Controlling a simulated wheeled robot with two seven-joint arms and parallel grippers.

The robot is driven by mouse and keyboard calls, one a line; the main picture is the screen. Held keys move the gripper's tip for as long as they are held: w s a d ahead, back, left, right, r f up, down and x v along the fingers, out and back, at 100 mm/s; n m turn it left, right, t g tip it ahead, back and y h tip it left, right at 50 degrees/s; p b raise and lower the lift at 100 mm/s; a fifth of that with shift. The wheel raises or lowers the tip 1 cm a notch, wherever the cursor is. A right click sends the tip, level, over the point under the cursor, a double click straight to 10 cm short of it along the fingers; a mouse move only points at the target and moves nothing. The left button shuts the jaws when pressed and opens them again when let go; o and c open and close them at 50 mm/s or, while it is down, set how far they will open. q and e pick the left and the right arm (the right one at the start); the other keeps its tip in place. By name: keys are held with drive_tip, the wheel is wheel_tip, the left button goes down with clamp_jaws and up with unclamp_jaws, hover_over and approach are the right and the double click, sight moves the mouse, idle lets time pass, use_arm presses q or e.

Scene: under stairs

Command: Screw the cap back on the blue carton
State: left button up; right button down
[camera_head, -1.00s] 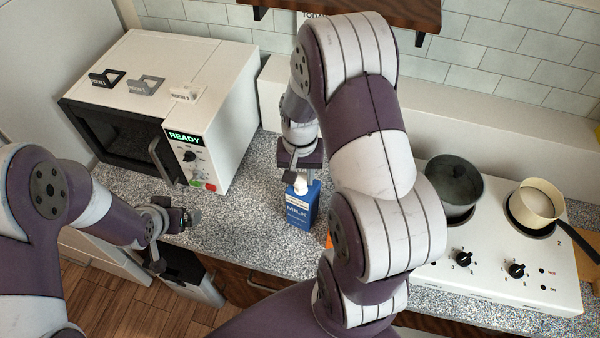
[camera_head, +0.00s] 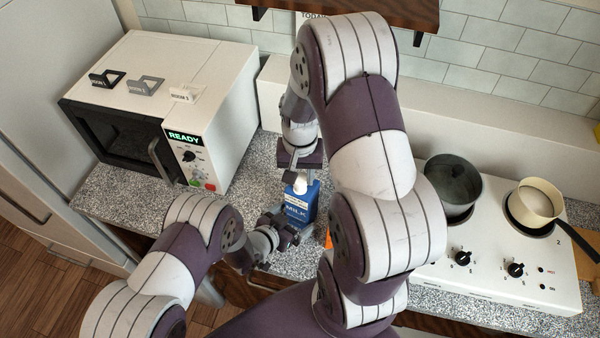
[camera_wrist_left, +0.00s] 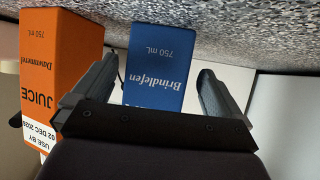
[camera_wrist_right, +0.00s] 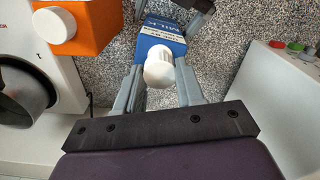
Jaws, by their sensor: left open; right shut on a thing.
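The blue milk carton (camera_head: 299,205) stands upright on the speckled counter. My right gripper (camera_wrist_right: 158,82) is shut on the white cap (camera_wrist_right: 159,68), which is at the carton's top. I cannot tell whether the cap is seated on the neck. In the head view the right gripper (camera_head: 299,178) is above the carton. My left gripper (camera_head: 290,232) is open, low beside the carton's front. In the left wrist view its fingers (camera_wrist_left: 155,85) frame the blue carton (camera_wrist_left: 157,65) between them, without visible contact.
An orange juice carton (camera_wrist_left: 62,70) stands close beside the blue one, mostly hidden by my right arm in the head view; its white cap (camera_wrist_right: 54,25) shows in the right wrist view. A microwave (camera_head: 165,110) is at the left, a stove with pots (camera_head: 490,240) at the right.

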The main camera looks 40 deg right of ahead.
use_arm(q)
drive_tip(key=shift+x, duration=1.8)
drive_tip(key=c, duration=1.8)
drive_tip(key=shift+a+f, duration=0.15)
drive_tip(key=shift+f, duration=0.05)
drive_tip(key=shift+s+f, duration=0.1)
use_arm(e)
drive_tip(key=shift+w, duration=0.1)
